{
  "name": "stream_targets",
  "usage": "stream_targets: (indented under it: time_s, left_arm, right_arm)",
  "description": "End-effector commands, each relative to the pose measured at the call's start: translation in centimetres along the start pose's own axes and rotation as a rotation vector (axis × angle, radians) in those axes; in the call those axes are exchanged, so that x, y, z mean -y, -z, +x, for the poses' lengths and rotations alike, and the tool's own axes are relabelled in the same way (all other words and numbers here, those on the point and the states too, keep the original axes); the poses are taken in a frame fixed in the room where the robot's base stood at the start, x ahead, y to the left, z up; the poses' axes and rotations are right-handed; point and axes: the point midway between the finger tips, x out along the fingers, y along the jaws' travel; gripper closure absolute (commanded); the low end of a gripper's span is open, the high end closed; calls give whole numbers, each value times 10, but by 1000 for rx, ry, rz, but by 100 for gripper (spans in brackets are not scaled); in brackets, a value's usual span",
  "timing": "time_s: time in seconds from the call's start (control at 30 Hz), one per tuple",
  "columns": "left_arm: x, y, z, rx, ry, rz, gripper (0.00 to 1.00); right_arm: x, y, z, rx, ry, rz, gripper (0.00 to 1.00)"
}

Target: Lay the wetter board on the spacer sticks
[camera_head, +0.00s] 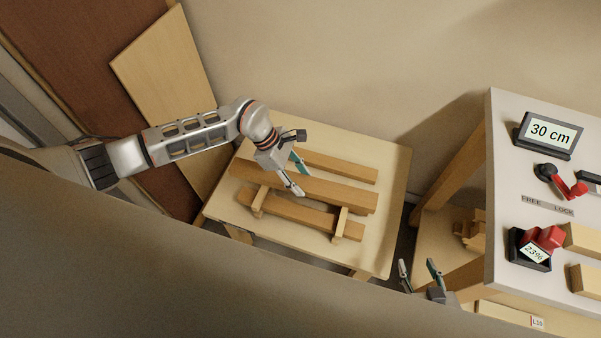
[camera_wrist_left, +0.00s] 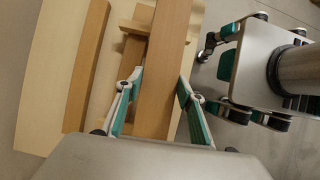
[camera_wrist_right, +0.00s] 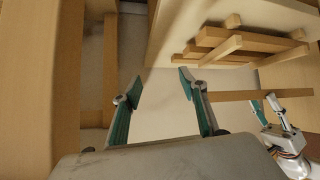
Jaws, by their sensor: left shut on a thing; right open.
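My left gripper (camera_head: 299,177) is shut on a long brown board (camera_head: 335,195) above the small table. In the left wrist view the held board (camera_wrist_left: 163,75) runs between its fingers. Two spacer sticks, one on the left (camera_head: 259,201) and one on the right (camera_head: 341,224), cross a front board (camera_head: 290,215). The held board passes above them in the picture; I cannot tell whether it touches them. Another board (camera_head: 342,167) lies behind it. Nothing visible tells me which board is wetter. My right gripper (camera_head: 420,272) is open and empty, low between the small table and the bench.
The small table (camera_head: 390,190) stands against the wall. The pale bench (camera_head: 505,185) at right carries a "30 cm" display (camera_head: 550,135), a red lever (camera_head: 575,190) marked FREE and LOCK, a red-topped "23%" meter (camera_head: 530,250) and wood pieces (camera_head: 583,240). A panel (camera_head: 160,75) leans behind.

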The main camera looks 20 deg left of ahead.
Motion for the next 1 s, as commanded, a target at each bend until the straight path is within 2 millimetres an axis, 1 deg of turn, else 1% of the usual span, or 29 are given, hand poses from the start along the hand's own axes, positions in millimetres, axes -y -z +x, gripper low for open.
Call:
stream_targets:
  time_s: [0.17,0.37,0.73,0.9,1.0]
  left_arm:
    - [0,7,15,2,0,0,84]
    - [0,17,34,3,1,-2,84]
    - [0,37,67,1,1,-1,84]
    - [-1,41,76,1,0,0,84]
    - [-1,42,78,2,-1,0,84]
  right_arm:
    - [7,5,6,-30,12,-3,57]
    - [14,4,14,-48,23,-5,57]
    - [18,-24,30,-39,24,-2,57]
    - [20,-34,34,-33,26,-1,57]
    - [20,-36,35,-30,26,-1,57]
